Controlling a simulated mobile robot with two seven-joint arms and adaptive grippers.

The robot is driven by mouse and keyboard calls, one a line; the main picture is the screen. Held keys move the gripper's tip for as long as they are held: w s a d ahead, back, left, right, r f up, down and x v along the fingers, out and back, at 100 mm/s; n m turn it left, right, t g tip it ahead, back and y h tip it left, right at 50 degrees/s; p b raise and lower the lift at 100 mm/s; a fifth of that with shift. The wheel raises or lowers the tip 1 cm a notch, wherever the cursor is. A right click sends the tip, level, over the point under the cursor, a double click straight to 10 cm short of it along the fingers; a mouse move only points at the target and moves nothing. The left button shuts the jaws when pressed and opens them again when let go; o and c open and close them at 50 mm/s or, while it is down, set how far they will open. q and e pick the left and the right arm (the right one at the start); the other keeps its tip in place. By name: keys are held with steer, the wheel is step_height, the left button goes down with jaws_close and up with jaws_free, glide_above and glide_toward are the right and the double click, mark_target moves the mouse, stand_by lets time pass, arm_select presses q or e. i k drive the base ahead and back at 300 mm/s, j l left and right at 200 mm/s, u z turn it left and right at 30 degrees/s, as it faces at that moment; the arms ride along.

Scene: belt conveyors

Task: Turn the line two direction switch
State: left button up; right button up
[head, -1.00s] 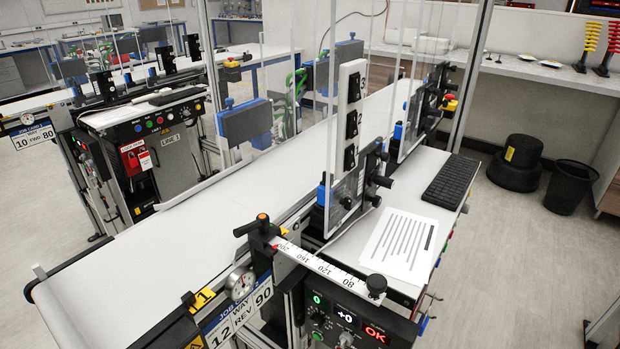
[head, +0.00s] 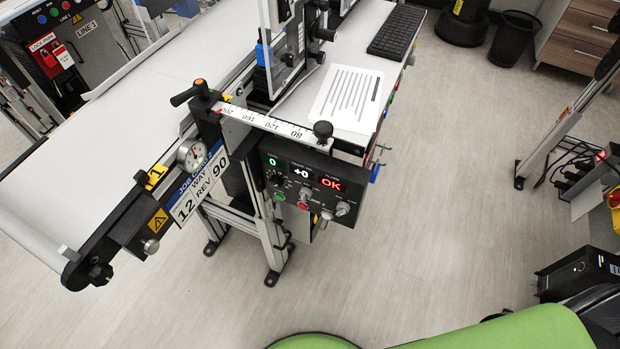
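The line two control panel (head: 308,188) hangs under the near end of the conveyor, in the middle of the head view. It has small displays reading 0, +0 and a red OK. Below them are a green button (head: 280,197), a red button (head: 303,206) and several small knobs, including grey ones (head: 327,216) at the lower right. The labels are too small to tell which knob is the direction switch or how it is set. Neither of my grippers is in view.
The white belt (head: 110,150) runs back from the lower left. A ruler bar (head: 265,122) with a black knob (head: 323,130) sits above the panel. The printed sheet (head: 347,97) and keyboard (head: 396,30) lie behind. The floor right of the panel is clear.

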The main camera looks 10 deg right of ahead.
mark_target(305, 192)
steer(key=k+l+u, duration=0.15)
steer(key=l+u, duration=0.25)
steer(key=k+l+u, duration=0.15)
steer(key=u, duration=0.25)
steer(key=k, duration=0.05)
